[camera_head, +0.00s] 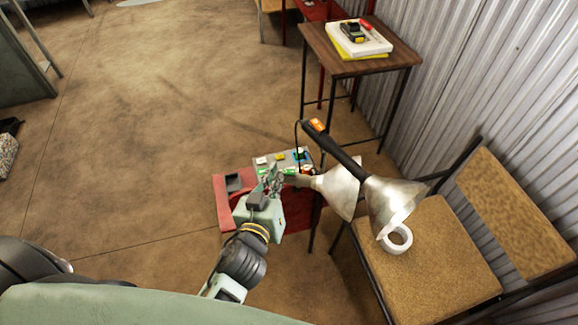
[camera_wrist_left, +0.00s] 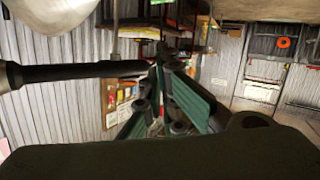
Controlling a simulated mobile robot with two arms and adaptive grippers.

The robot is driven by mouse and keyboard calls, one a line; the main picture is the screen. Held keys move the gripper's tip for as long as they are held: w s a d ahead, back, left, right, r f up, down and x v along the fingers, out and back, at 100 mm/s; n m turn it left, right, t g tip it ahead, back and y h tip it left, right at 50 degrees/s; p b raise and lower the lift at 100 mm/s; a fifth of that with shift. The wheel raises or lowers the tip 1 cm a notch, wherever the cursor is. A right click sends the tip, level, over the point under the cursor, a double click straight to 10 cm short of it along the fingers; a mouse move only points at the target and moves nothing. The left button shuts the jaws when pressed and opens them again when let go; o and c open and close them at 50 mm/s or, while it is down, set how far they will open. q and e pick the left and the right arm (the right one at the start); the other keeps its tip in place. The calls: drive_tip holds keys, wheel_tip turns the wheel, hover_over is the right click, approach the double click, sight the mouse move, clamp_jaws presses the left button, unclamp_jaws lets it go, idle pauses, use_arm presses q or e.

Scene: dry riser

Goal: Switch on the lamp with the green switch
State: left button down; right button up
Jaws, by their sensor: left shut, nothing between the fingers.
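A grey switch box (camera_head: 262,174) with several coloured switches stands on a red stand (camera_head: 297,217). A green switch (camera_head: 290,171) shows on its near side, and another green patch lies further left, partly behind my gripper. My left gripper (camera_head: 275,172) is shut and empty at the box's near edge; I cannot tell if it touches a switch. It also shows in the left wrist view (camera_wrist_left: 160,62). A lamp with a metal shade (camera_head: 392,203) and a black arm stands to the right, with a second metal shade (camera_head: 338,187) beside it. My right gripper is not in view.
A brown side table (camera_head: 400,58) holds a white box and a yellow item at the back.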

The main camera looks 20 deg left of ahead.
use_arm(q)
drive_tip(key=p, duration=0.1)
hover_over(289, 172)
drive_tip(key=s, duration=0.2)
wheel_tip(289, 172, down, 2)
drive_tip(key=shift+w+d+f+b, duration=0.1)
drive_tip(key=shift+f+b, duration=0.2)
drive_tip(key=shift+f, duration=0.8)
drive_tip(key=shift+w+d+f+b, duration=0.1)
drive_tip(key=shift+f+b, duration=0.2)
drive_tip(key=shift+f, duration=0.75)
